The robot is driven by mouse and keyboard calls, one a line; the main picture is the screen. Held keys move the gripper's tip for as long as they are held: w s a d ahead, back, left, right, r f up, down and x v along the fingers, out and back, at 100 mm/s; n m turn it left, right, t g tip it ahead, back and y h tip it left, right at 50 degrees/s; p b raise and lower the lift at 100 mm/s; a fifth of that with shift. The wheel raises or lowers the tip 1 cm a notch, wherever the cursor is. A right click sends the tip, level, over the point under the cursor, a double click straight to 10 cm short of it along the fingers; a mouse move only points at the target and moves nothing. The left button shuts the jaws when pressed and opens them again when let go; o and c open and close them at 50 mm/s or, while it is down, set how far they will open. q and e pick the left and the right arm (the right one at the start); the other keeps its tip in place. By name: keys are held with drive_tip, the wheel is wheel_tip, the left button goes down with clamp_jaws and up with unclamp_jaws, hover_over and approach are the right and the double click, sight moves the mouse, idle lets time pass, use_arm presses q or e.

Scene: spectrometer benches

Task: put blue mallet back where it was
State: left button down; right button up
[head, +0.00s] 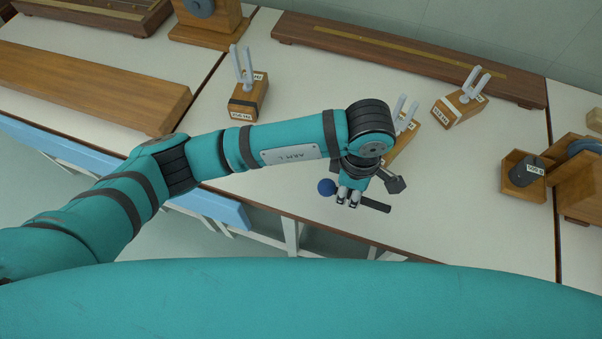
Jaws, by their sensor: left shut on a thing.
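The blue mallet has a round blue head (326,187) and a dark handle (376,205). It shows in the head view near the front of the white bench. My left gripper (348,199) points down and is shut on the mallet's handle close to the head. The fingers hide part of the handle. I cannot tell whether the mallet touches the bench top or hangs just above it. My right gripper is not in view.
Tuning forks on wooden boxes stand at the left (246,100), at the right (460,107) and behind my left wrist (408,138). A long wooden rail (400,57) lies along the back. A small wooden box (511,181) holds a dark cylinder (527,171). Bench right of the mallet is clear.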

use_arm(q)
drive_tip(key=p, duration=0.3)
hover_over(299, 179)
drive_tip(key=shift+f, duration=0.55)
wheel_tip(299, 179, down, 3)
drive_tip(key=shift+f, duration=0.3)
drive_tip(key=shift+f, duration=0.15)
drive_tip(key=c, duration=1.3)
unclamp_jaws()
